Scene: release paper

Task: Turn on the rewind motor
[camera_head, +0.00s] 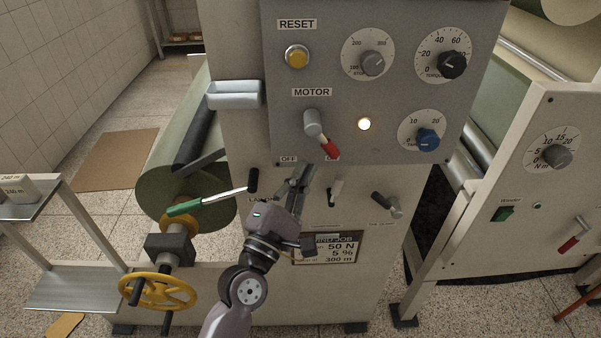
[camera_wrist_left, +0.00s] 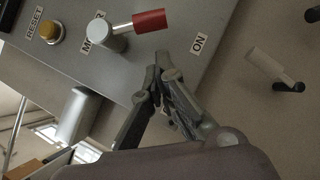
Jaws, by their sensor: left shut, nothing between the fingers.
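The motor switch is a grey knob (camera_head: 312,123) with a red-tipped lever (camera_head: 329,149) on the grey control panel (camera_head: 340,90), under the MOTOR label. Its lever points down and right, toward the ON label (camera_head: 333,158), which it partly covers. The knob (camera_wrist_left: 108,38) and red lever tip (camera_wrist_left: 149,21) also show in the left wrist view. A round lamp (camera_head: 364,124) right of the switch glows. My left gripper (camera_head: 302,172) is shut and empty, just below the panel's lower edge and near the lever. In the left wrist view its fingertips (camera_wrist_left: 160,62) are apart from the lever.
Above are a yellow reset button (camera_head: 297,57) and several dials. A yellow handwheel (camera_head: 160,291) is lower left. Another machine (camera_head: 530,190) stands right.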

